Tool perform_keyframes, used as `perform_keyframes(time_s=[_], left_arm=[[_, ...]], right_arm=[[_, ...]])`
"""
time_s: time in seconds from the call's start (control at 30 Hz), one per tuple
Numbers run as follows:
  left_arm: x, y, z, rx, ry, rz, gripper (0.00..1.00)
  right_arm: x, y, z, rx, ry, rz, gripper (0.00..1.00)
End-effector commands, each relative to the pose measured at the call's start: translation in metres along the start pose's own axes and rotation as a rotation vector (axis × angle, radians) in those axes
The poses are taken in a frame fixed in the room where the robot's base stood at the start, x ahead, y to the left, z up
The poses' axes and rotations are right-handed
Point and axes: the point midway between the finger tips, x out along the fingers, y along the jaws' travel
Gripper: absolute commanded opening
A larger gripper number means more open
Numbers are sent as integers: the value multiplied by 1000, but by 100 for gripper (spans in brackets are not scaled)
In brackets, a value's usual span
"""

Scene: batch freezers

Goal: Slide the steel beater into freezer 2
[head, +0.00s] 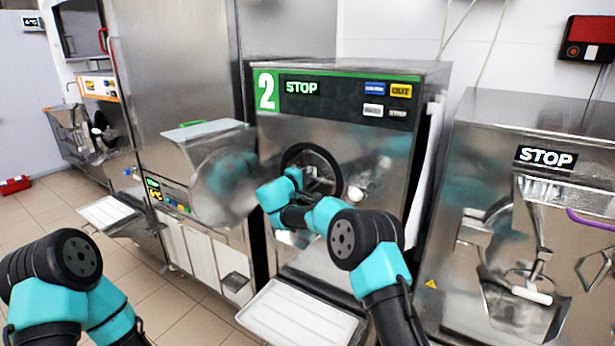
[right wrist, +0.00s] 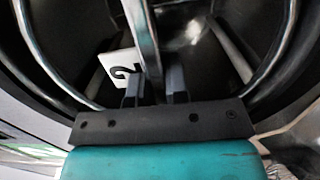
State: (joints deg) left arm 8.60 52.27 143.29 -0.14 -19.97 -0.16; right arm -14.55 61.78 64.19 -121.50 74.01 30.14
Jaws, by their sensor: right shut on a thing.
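Freezer 2 (head: 345,155) stands in the middle of the head view, with a green "2" panel and a STOP display. Its round, dark-rimmed opening (head: 312,150) is in the front, and my right arm reaches to it. In the right wrist view my right gripper (right wrist: 153,85) is shut on a bar of the steel beater (right wrist: 143,35). The beater's curved bars lie within the dark round rim; how deep it sits I cannot tell. A white tag marked 2 (right wrist: 119,66) shows beside the held bar. My left gripper is out of view.
A round steel door (head: 222,178) stands open left of the opening. A white tray (head: 300,315) juts out below freezer 2. Another freezer (head: 500,130) showing STOP stands close on the right.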

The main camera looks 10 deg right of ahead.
Motion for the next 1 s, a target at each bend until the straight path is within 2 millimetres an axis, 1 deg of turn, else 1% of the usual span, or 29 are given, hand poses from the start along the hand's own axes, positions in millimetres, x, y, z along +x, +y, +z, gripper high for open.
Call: perform_keyframes(time_s=[1.0], left_arm=[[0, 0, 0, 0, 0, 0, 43]], right_arm=[[0, -5, 0, 1, 0, 2, 0]])
